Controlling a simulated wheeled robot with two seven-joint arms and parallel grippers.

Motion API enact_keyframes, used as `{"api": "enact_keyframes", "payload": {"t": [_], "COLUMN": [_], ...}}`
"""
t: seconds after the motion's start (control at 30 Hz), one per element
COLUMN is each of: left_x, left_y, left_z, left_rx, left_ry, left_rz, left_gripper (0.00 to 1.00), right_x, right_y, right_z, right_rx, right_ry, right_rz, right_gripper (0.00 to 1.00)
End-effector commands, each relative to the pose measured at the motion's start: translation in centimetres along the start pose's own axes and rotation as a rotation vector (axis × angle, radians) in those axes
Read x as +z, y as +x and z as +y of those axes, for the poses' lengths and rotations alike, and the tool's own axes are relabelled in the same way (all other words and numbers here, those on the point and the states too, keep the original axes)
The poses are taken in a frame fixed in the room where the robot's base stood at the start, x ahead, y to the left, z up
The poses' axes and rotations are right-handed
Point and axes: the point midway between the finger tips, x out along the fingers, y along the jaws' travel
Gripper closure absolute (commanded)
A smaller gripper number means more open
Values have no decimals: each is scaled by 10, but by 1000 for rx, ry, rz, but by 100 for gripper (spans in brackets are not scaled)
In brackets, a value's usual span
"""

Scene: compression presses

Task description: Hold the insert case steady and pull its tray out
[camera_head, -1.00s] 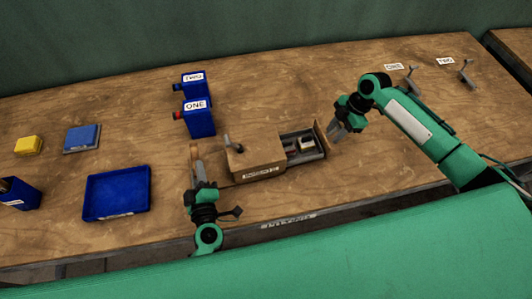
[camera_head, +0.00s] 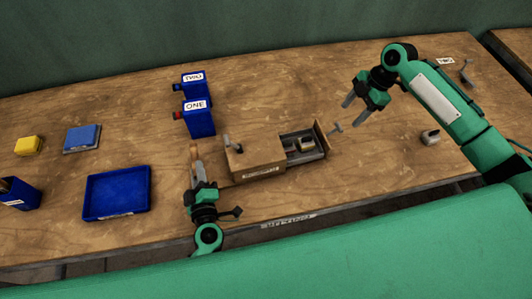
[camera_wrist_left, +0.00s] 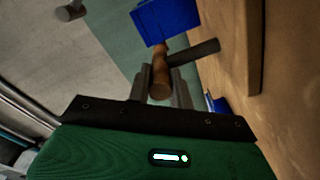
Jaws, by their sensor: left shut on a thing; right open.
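The insert case (camera_head: 258,153) is a brown wooden box on the table with a dark knob-like piece on top. Its grey tray (camera_head: 318,153) sticks out of the right side, with a pale insert (camera_head: 306,145) in it. The tray's brown end panel has a small grey handle (camera_head: 336,128). My left gripper (camera_head: 197,172) is shut on a wooden handle (camera_head: 194,153) at the case's left side. The left wrist view shows that brown handle (camera_wrist_left: 160,75) between the fingers, with a dark rod beside it. My right gripper (camera_head: 357,93) is open and empty, above and right of the tray, apart from it.
Blue bins ONE (camera_head: 197,120) and TWO (camera_head: 193,86) stand behind the case. A blue tray (camera_head: 118,193), a blue block (camera_head: 82,138) and a yellow block (camera_head: 29,145) are at left. A small pale piece (camera_head: 430,137) lies at right. Table behind the case's tray is clear.

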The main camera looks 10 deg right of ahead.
Motion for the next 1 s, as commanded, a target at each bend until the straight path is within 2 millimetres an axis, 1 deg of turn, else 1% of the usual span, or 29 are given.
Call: {"api": "enact_keyframes", "payload": {"t": [0.03,0.1,0.2,0.5,0.53,0.63,0.67,0.9,1.0], "left_x": [0,0,0,0,0,0,0,0,0], "left_y": [0,0,0,0,0,0,0,0,-4], "left_z": [0,0,0,0,0,0,0,0,0], "left_rx": [0,0,0,0,0,0,0,0,0], "left_ry": [0,0,0,0,0,0,0,0,0], "left_rz": [1,1,1,1,1,1,1,0,0], "left_gripper": [100,100,100,100,75,55,53,53,53], "right_x": [0,0,0,0,0,0,0,0,0], "right_y": [-8,-16,-23,-26,-26,-26,-26,-25,-25], "right_z": [0,0,0,0,0,0,0,0,0], "right_rx": [1,0,0,-1,-1,-1,-1,-1,-1], "right_ry": [-1,-1,-1,-1,-1,0,0,0,0], "right_rz": [-1,0,0,1,1,1,1,1,1], "right_gripper": [42,42,42,42,42,42,42,42,42]}}
